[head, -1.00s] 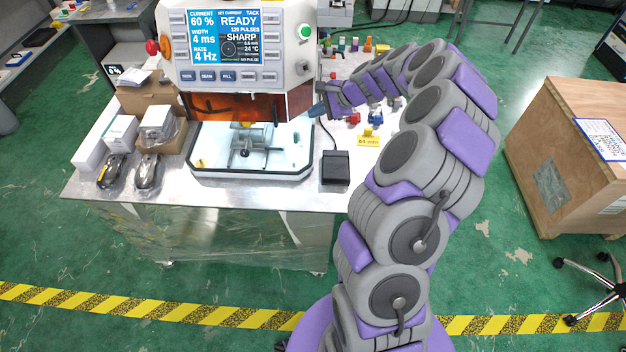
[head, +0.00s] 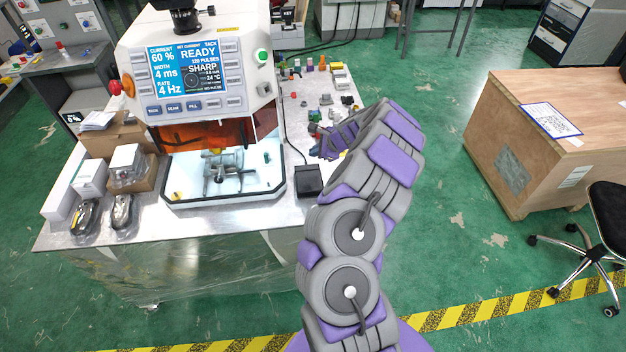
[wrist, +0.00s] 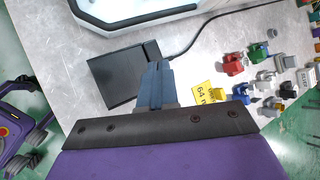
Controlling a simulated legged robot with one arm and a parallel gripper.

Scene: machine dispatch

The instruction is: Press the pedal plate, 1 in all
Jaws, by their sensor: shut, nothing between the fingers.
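The pedal plate (head: 309,180) is a small black box with a cable, on the table to the right of the machine's white tray. It also shows in the wrist view (wrist: 112,80), left of my fingers. My gripper (wrist: 155,72) is shut and empty, its blue-grey fingers together. In the wrist view the fingertips overlap the pedal's right end; whether they touch it or are above it I cannot tell. In the head view my gripper (head: 318,150) is near the pedal's far right side, partly hidden by my arm.
The machine (head: 200,75) with its READY screen stands behind. A wooden crate (head: 510,165) stands right.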

